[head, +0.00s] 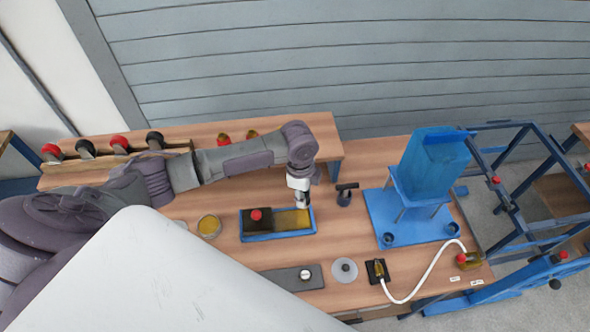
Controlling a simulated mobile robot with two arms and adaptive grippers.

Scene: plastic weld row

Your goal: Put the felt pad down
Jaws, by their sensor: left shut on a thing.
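My left gripper (301,203) reaches in from the left and points down at the right end of a blue tray (278,236). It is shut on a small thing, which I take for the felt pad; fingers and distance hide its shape. I cannot tell whether the held thing touches the tray. In the tray lie a dark block with a red knob (256,215) and an olive-yellow piece (290,220). My right gripper is not in view.
A dark clamp-like tool (345,193) stands close right of the gripper. A blue machine (430,165) stands on the right. A round yellow dish (209,226) is left of the tray. A grey plate (290,277), a pale disc (344,270) and a white cable (425,277) lie in front.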

